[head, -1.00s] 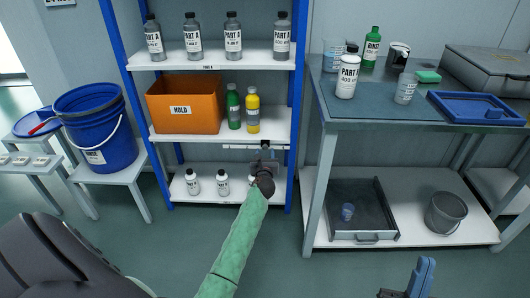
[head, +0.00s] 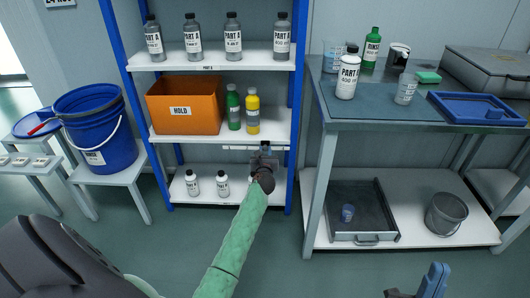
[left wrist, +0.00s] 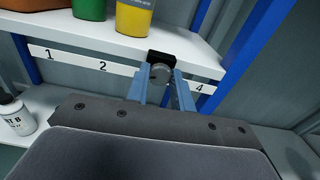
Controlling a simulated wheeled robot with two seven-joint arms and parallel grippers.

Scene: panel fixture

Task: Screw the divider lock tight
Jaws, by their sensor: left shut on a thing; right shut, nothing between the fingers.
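The divider lock (left wrist: 161,58) is a small black block with a round grey knob, on the front edge of the middle shelf. In the left wrist view the blue fingers of my left gripper (left wrist: 163,84) are closed on the sides of the knob. In the head view my left gripper (head: 266,149) reaches the shelf's front edge below the yellow bottle, and the lock is mostly hidden there. My right gripper (head: 432,281) is shut and empty at the bottom right, away from the shelf.
The middle shelf (head: 185,136) carries an orange HOLD bin (head: 186,106), a green bottle (head: 233,108) and a yellow bottle (head: 252,110). Its edge has a number strip (left wrist: 75,60). White bottles (head: 222,184) stand below. A workbench (head: 318,121) stands to the right.

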